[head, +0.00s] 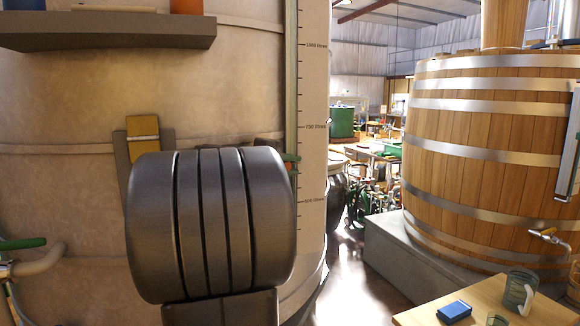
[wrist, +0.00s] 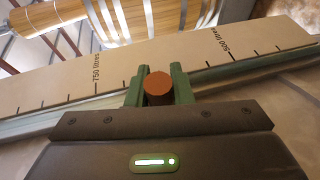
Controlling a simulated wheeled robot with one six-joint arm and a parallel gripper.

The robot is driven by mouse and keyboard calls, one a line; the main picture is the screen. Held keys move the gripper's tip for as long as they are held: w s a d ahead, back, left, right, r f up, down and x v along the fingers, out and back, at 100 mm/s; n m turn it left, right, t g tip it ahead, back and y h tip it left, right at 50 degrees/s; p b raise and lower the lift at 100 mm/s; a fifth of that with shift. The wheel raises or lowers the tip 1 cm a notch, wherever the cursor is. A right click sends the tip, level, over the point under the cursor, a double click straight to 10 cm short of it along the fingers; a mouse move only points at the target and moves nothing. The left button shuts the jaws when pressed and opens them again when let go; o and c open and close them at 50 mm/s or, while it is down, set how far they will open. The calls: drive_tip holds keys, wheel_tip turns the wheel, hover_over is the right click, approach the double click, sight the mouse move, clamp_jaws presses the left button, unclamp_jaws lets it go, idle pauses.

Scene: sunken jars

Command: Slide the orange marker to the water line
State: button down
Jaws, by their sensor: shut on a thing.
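The orange marker (wrist: 159,83) shows as a round orange-brown end in the wrist view, between the two green fingers of my gripper (wrist: 158,90), which is shut on it. It sits beside the scale strip (wrist: 60,82), between the 750 litres and 500 litres labels. A pale rail (wrist: 70,115) runs along the strip behind the fingers. In the head view the scale (head: 313,120) stands upright on the large tank, with a narrow tube or rail (head: 291,60) on its left. My dark arm hides most of the gripper there; a green fingertip shows at its right edge. I cannot make out a water line.
A grey shelf (head: 110,32) juts from the tank at upper left. A yellow gauge or plate (head: 143,138) is mounted on the tank behind my arm. A wooden vat (head: 480,150) stands at right, and a table (head: 490,305) with a blue box is at lower right.

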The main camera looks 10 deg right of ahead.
drive_tip(key=c, duration=1.3)
unclamp_jaws()
drive_tip(key=b+v, duration=0.1)
drive_tip(key=v, duration=1.2)
drive_tip(key=shift+s+a, duration=0.2)
drive_tip(key=shift+a, duration=0.15)
drive_tip(key=shift+r, duration=0.1)
drive_tip(key=p+x, duration=0.1)
drive_tip(key=x, duration=1.3)
drive_tip(key=shift+s+r, duration=0.1)
